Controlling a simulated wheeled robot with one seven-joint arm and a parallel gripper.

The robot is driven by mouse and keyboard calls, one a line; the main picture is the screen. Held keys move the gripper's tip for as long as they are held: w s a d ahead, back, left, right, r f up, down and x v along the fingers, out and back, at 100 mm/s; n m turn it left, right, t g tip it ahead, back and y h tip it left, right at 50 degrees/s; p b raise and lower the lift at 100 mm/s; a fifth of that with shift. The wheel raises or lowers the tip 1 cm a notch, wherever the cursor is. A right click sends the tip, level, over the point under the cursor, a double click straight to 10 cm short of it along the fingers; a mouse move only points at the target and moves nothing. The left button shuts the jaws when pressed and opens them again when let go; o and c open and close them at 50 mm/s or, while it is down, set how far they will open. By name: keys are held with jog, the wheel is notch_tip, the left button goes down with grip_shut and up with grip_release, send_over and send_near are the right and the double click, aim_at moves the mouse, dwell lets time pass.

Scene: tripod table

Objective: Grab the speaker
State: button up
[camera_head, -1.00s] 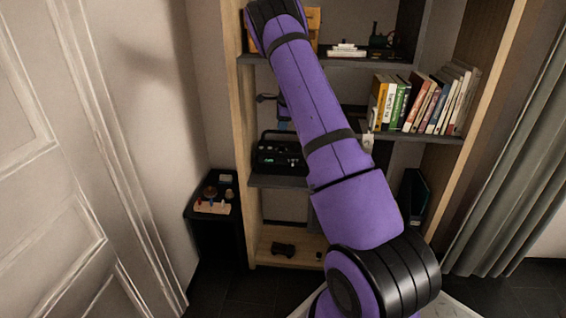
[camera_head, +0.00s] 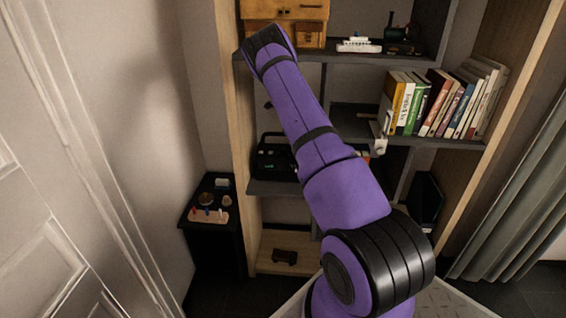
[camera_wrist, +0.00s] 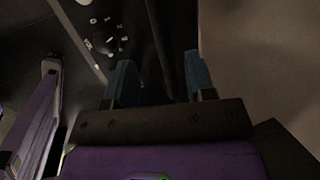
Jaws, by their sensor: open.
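A black boxy device with a handle (camera_head: 276,158), which looks like the speaker, sits on the middle shelf at the left in the head view. My arm covers its right part. In the wrist view my gripper (camera_wrist: 159,60) is open, with two blue fingers apart and nothing seen held between them. A dark surface with small white marks (camera_wrist: 105,38) lies beyond the fingers at upper left; I cannot tell for sure whether it is the device. The gripper is hidden behind my arm in the head view, so its distance from the device is unclear.
The shelf unit (camera_head: 242,150) has wooden sides and dark boards. Books (camera_head: 440,103) stand on the right shelf. A wooden cabinet (camera_head: 290,12) and a white model ship (camera_head: 358,45) are on the top shelf. A small black table (camera_head: 199,218) stands at the left.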

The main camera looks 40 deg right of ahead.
jog(key=shift+x, duration=3.8)
jog(key=shift+w+d+r, duration=0.1)
jog(key=shift+w+d, duration=0.05)
jog(key=shift+w, duration=0.05)
grip_shut()
jog(key=shift+w+r, duration=0.1)
